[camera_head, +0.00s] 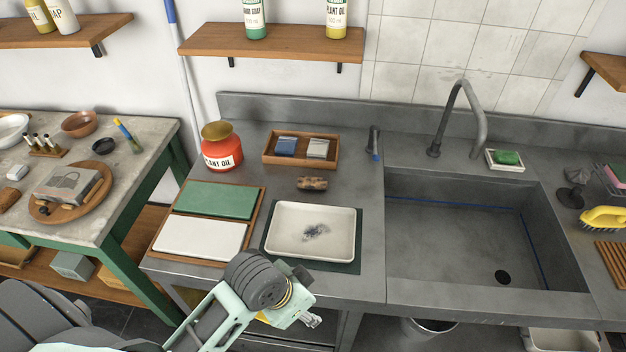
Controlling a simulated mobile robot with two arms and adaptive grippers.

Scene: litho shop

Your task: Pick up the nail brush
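A small brown, wood-coloured piece (312,183) lies on the steel counter behind the white tray; it may be the nail brush, but its bristles cannot be made out. A yellow-handled brush (604,217) lies at the right edge, beyond the sink, and is partly cut off by the frame. I cannot tell for sure which is the nail brush. My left gripper (312,320) is low in front of the counter's front edge, apart from both. Its fingers are small and partly hidden, so its opening is unclear. My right gripper is not in view.
A white tray (283,236) with a dark smudge sits at the counter front. A wooden tray (269,157) holds two blocks. The sink (450,240) with its faucet (476,115) is empty.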

